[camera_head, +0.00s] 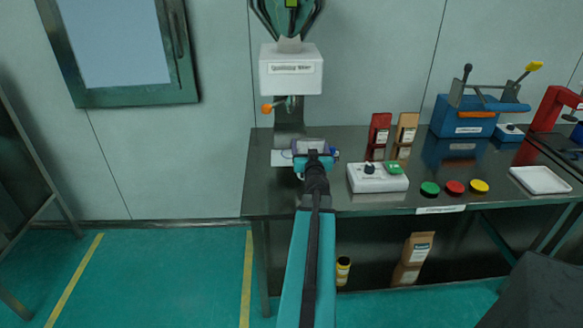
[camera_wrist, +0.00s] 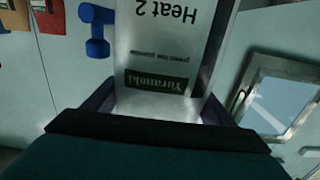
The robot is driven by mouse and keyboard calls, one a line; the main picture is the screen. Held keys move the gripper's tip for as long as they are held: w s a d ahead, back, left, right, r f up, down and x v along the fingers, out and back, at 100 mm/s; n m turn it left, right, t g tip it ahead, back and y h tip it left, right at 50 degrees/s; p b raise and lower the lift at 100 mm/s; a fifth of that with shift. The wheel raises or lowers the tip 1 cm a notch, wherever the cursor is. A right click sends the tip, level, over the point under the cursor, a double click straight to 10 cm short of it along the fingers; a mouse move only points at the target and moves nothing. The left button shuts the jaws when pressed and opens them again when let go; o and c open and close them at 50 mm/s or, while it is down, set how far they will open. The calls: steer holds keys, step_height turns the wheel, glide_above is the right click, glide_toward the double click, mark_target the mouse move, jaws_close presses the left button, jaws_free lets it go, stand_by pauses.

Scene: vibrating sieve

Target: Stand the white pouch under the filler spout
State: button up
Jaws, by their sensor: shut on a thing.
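The filler is a white box (camera_head: 291,78) on a dark column, with a hopper above. Its spout (camera_head: 290,103) hangs below the box, beside an orange-tipped lever. My gripper (camera_head: 313,160) is in front of the column, below and slightly right of the spout. It is shut on the white pouch (camera_head: 309,146), whose pale top edge shows beyond the jaws. In the wrist view the pouch (camera_wrist: 160,45) stands between the jaws (camera_wrist: 158,110), its printed label upside down. My gripper hides the pouch's lower part, so I cannot tell whether it touches the base below.
A white plate (camera_head: 280,158) lies at the column's foot. Right of my gripper are a white control box (camera_head: 377,178) and red and brown pouches (camera_head: 407,128). Green, red and yellow discs (camera_head: 455,187) and a white tray (camera_head: 540,180) lie farther right on the table.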

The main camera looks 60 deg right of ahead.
stand_by(0.3)
steer(key=w+d+f+b, duration=0.1)
steer(key=w+d+b, duration=0.3)
steer(key=w+d, duration=0.4)
steer(key=w, duration=0.4)
steer(key=shift+w+f, duration=0.15)
steer(key=shift+w, duration=0.15)
stand_by(0.4)
steer(key=shift+w+d+f+b, duration=0.15)
steer(key=shift+w+f+b, duration=0.1)
steer(key=shift+f+b, duration=0.55)
steer(key=shift+w+d+f+b, duration=0.2)
steer(key=shift+f+b, duration=0.3)
steer(key=shift+f, duration=0.7)
steer(key=o, duration=1.4)
steer(key=shift+c, duration=0.2)
steer(key=shift+r, duration=0.2)
